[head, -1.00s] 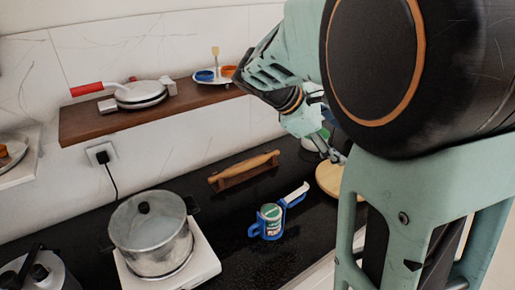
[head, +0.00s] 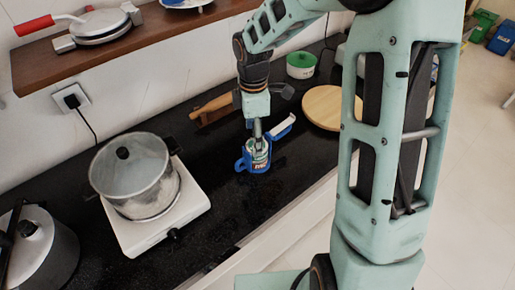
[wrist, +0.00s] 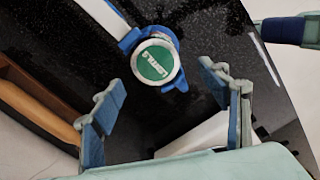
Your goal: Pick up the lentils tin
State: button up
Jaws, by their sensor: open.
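A wooden rolling pin (head: 209,109) is behind, a round wooden board (head: 322,108) to the right, a green-white bowl (head: 301,66) further back. A pot (head: 132,178) stands on a white hob (head: 190,213) to the left. The counter in front is clear.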

aim_at(249, 146)
jog(key=shift+w+d+f, duration=0.1)
jog(key=shift+f, duration=1.25)
jog(key=shift+w+d+f, duration=0.1)
jog(key=shift+f, duration=1.2)
jog(key=c, duration=1.5)
jog(key=shift+r, duration=0.1)
